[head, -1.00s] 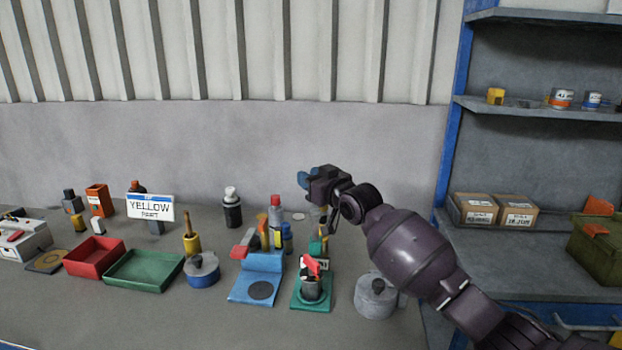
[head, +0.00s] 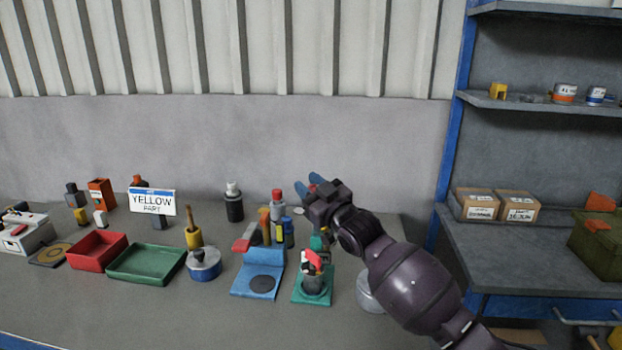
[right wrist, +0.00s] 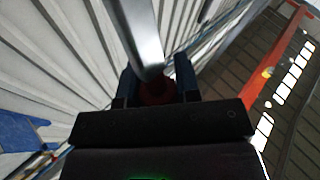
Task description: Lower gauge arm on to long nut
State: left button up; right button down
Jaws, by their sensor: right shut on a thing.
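A green gauge stand (head: 300,297) sits on the bench, with a dark round part (head: 314,285) on its base and a red and white piece above that. A blue gauge stand (head: 262,258) is left of it, with a dark disc on its plate. My right gripper (head: 317,182) is above and behind the green stand. In the right wrist view its blue fingers (right wrist: 158,85) are shut on a dark red end of a grey bar (right wrist: 143,35). I cannot tell surely whether this bar is the gauge arm, or which part is the long nut. My left gripper is not in view.
A blue lidded pot (head: 203,266), green tray (head: 120,278) and red tray (head: 82,263) stand to the left. Several bottles are behind the stands. A grey pot (head: 366,294) is partly hidden by my arm. The front bench is clear. A shelf unit (head: 540,110) rises at right.

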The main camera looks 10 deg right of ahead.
jog(key=shift+s+a+f+n+t+y+b, duration=0.1)
jog(key=shift+s+a+f+n+y+b, duration=0.1)
jog(key=shift+s+f+n+y, duration=0.25)
jog(key=shift+s+a+f+n+t+y+b, duration=0.15)
jog(key=shift+s+n+y+b, duration=0.15)
jog(key=shift+s+n, duration=0.35)
jog(key=shift+s+a+f+n+t+y+b, duration=0.15)
jog(key=shift+s+f+n+y, duration=0.2)
jog(key=shift+s, duration=0.3)
jog(key=c, duration=0.8)
grip_release()
jog(key=v, duration=1)
jog(key=shift+s+d+f, duration=0.15)
jog(key=shift+s+d, duration=0.1)
jog(key=shift+s, duration=0.05)
